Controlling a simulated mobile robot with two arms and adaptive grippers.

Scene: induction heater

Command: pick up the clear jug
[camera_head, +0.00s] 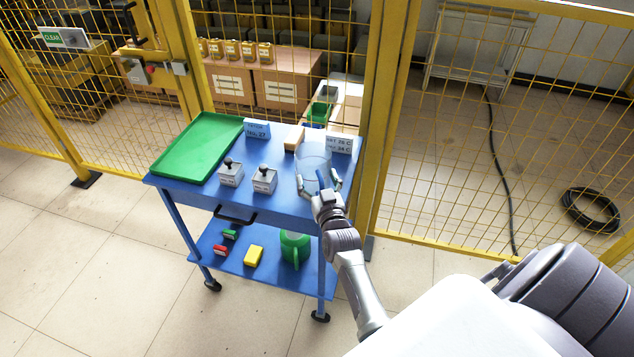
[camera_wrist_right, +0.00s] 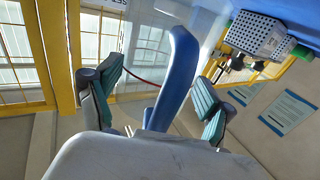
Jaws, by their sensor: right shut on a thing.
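The clear jug (camera_head: 313,155) is upright at the right end of the blue cart's top. Its transparent wall fills part of the right wrist view, and a blue bar that looks like its handle (camera_wrist_right: 176,75) stands between my fingers there. My right gripper (camera_head: 320,187) reaches in from the front and is shut on the jug, with fingertips on either side. Its teal-padded fingers also show in the wrist view (camera_wrist_right: 155,100). I cannot tell whether the jug's base touches the cart top. My left gripper is not in view.
The blue cart (camera_head: 280,205) also bears a green tray (camera_head: 197,147), two grey boxes with black knobs (camera_head: 230,174) (camera_head: 264,180) and label cards (camera_head: 257,129). A green jug (camera_head: 294,248) and small coloured blocks are on its lower shelf. A yellow mesh fence (camera_head: 480,130) stands close behind.

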